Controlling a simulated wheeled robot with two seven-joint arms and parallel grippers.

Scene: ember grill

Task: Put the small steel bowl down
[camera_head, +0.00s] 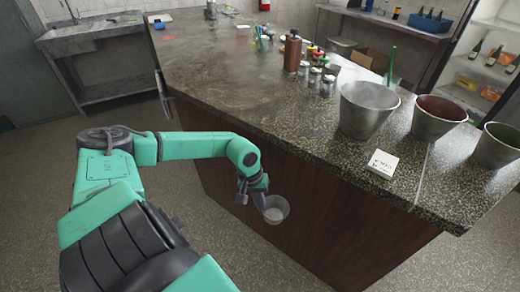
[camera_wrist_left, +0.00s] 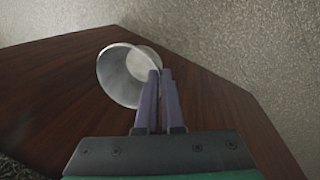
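The small steel bowl (camera_head: 277,213) hangs in the air beside the dark wood side of the counter, below the level of its top. My left gripper (camera_head: 258,193) is at the bowl's rim. In the left wrist view the bowl (camera_wrist_left: 118,72) is tilted, with its pale inside showing. The two purple fingers of my left gripper (camera_wrist_left: 159,78) are close together, shut on the bowl's near rim. My right gripper is not in view.
The speckled stone counter (camera_head: 240,75) stands in front of me. Several larger metal buckets (camera_head: 366,112), a white card (camera_head: 382,163), and jars and bottles (camera_head: 292,52) stand on its right part. Its left and middle top is mostly clear. A steel sink (camera_head: 90,30) is at the back left.

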